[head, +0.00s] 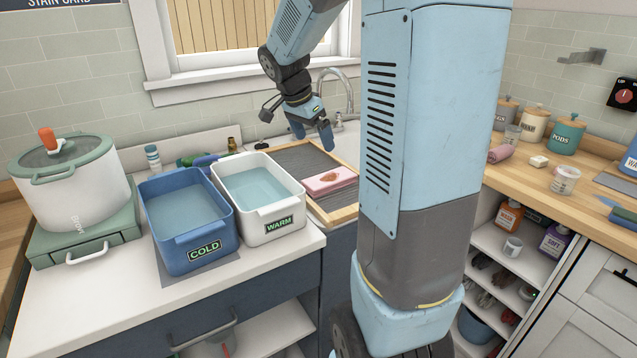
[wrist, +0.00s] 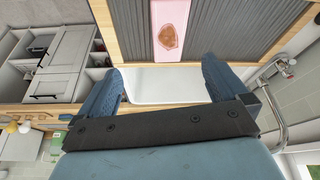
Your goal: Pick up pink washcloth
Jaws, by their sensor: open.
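The pink washcloth (head: 322,186) lies folded flat on a grey ribbed board with a wooden frame (head: 352,211) beside the white tub. It has a reddish-brown stain on top. In the wrist view the washcloth (wrist: 159,12) shows at the top centre, ahead of the fingers and partly cut off by the picture edge. My gripper (head: 312,132) is open and empty, held above the far side of the board, apart from the cloth. In the wrist view my gripper (wrist: 164,80) has its two blue fingers wide apart with nothing between them.
A blue COLD tub (head: 205,234) and a white WARM tub (head: 253,213), both holding water, stand left of the board. A white pot (head: 75,190) is at far left. A faucet (head: 347,88) rises behind.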

